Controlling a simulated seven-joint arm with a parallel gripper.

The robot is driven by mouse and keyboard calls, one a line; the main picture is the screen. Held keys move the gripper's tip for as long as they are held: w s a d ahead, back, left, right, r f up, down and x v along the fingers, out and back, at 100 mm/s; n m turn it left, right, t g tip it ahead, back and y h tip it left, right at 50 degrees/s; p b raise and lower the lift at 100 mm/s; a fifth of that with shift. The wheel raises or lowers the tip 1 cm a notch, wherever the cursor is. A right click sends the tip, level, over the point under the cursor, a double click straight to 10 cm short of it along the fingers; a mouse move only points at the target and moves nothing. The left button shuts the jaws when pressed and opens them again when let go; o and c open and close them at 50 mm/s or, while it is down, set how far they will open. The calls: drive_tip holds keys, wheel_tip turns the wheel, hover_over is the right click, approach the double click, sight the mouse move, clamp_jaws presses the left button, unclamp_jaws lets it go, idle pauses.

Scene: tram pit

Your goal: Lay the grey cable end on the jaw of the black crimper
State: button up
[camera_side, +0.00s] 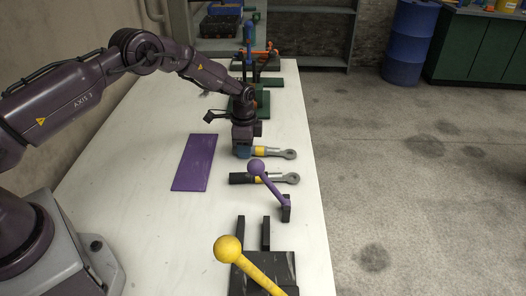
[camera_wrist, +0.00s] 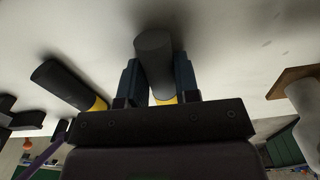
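The grey cable end (camera_wrist: 154,55) has a yellow band and, in the side view, a grey ring lug (camera_side: 284,154) pointing right. My gripper (camera_side: 243,153) is low over the table, its blue fingers (camera_wrist: 158,82) on either side of the grey cylinder and seemingly closed against it. In the side view, my gripper hides the grey sleeve. Whether it touches the table is unclear. The black crimper (camera_side: 277,262) stands at the near edge of the side view, with black posts and a yellow ball-ended lever (camera_side: 228,249). Its jaw is not clearly visible.
A black cable end (camera_side: 241,178) with yellow band lies beside the grey one. A purple mat (camera_side: 194,162) lies left. Green-based tools (camera_side: 262,101) stand behind.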

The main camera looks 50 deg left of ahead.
idle(0.4)
drive_tip(key=shift+r, duration=3)
drive_tip(key=shift+r, duration=0.1)
wheel_tip(320, 180, up, 15)
drive_tip(key=s+d+m, duration=0.5)
drive_tip(key=d, duration=0.4)
drive_tip(key=s+d+m, duration=0.4)
drive_tip(key=d, duration=0.6)
drive_tip(key=s+d+m, duration=0.8)
drive_tip(key=s+d, duration=0.1)
drive_tip(key=s, duration=0.5)
wheel_tip(320, 180, down, 11)
drive_tip(key=shift+w, duration=0.1)
